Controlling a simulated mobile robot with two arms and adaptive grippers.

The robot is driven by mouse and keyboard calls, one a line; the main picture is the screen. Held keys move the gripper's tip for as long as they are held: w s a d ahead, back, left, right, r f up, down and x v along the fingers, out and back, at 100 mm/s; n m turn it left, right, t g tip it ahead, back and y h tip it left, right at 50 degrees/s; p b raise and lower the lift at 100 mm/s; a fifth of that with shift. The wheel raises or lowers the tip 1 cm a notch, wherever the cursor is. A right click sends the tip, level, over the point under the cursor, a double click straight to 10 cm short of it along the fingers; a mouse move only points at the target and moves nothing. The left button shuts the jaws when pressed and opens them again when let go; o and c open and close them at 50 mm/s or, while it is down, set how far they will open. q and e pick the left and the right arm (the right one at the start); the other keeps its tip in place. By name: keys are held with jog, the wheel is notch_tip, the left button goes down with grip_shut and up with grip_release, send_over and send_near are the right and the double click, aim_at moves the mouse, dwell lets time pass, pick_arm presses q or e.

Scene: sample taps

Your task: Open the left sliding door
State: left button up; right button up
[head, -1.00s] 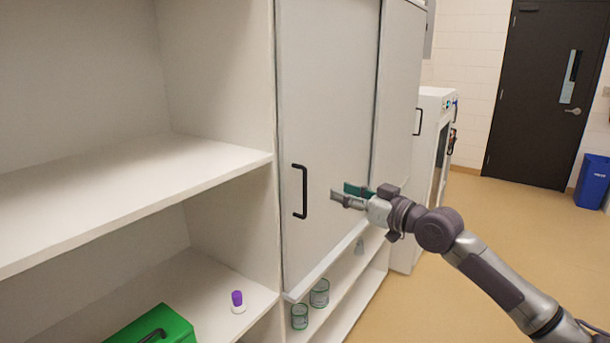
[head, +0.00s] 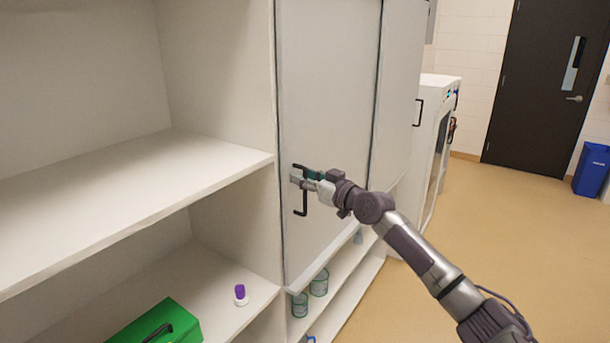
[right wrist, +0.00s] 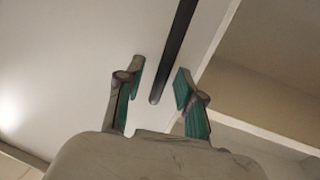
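The left sliding door (head: 325,105) is a pale grey panel in the middle of the head view, closed over its part of the cabinet. Its black bar handle (head: 302,203) is upright near the door's left edge. My right gripper (head: 300,178) is at the handle's upper part and hides some of it. In the right wrist view the gripper (right wrist: 160,85) is open, with teal pads on both fingers. The handle (right wrist: 172,55) runs between the two fingers, apart from both pads. My left gripper is not in view.
A second sliding door (head: 398,90) with its own black handle is farther right. Open shelves (head: 110,185) on the left hold a green box (head: 180,322) and a purple-capped bottle (head: 240,295). Glass jars (head: 319,283) stand on a low shelf below the door.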

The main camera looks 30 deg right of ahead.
grip_shut()
dwell(0.5)
